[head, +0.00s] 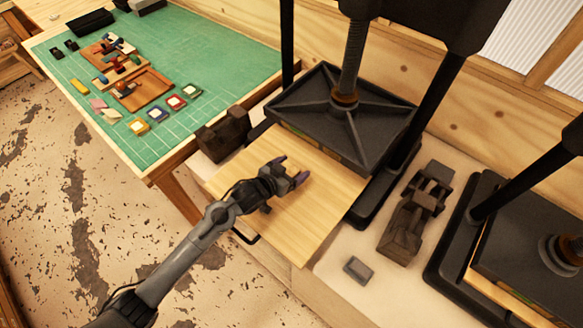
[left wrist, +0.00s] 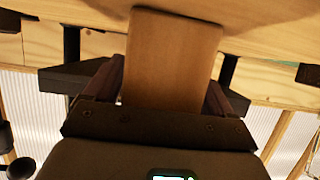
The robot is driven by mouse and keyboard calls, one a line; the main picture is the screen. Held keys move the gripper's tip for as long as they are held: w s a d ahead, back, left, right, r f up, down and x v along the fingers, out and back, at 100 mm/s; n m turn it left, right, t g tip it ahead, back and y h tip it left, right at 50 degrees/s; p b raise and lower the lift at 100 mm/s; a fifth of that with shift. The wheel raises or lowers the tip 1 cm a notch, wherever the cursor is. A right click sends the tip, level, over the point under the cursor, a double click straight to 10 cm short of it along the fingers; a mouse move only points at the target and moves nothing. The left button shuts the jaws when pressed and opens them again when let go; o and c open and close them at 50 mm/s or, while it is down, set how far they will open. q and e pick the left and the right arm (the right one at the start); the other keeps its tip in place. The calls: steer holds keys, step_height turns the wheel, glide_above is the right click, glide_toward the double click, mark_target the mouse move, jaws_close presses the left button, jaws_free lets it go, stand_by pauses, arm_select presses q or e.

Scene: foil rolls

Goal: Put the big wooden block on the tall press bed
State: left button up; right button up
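The big wooden block (left wrist: 172,62) is a plain brown block between the two fingers of my left gripper (left wrist: 165,88) in the left wrist view. Both fingers lie along its sides, and it extends past the fingertips towards a light wooden surface. I cannot tell whether it touches that surface. In the head view my left gripper (head: 290,168) is over a light wooden board (head: 315,215) at the front of the tall press (head: 345,100). The block's outline is hard to make out there against the board. The press bed beneath the black plate is mostly hidden. My right gripper is not in view.
Dark blocks (head: 222,134) stand left of the board. More dark blocks (head: 412,215) and a small grey block (head: 358,268) are to its right. A second press (head: 525,245) stands farther right. A green mat (head: 215,60) with small items covers the left table.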

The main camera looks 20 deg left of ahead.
arm_select(q)
steer(key=shift+o, duration=0.4)
steer(key=shift+r, duration=0.25)
steer(key=v, duration=1)
steer(key=shift+s+a, duration=0.1)
steer(key=shift+s, duration=0.05)
steer(key=s+f+g+y, duration=0.1)
steer(key=s, duration=0.3)
steer(key=s+f+n+g+y, duration=0.1)
steer(key=s+f+g, duration=0.1)
steer(key=s, duration=0.3)
steer(key=s+a+f+g+y, duration=0.1)
steer(key=s, duration=0.4)
steer(key=shift+f+n+g+y, duration=0.3)
steer(key=shift+g+y, duration=0.1)
steer(key=s+g, duration=0.4)
steer(key=s, duration=0.6)
steer(key=shift+s+f, duration=0.4)
steer(key=shift+f, duration=0.05)
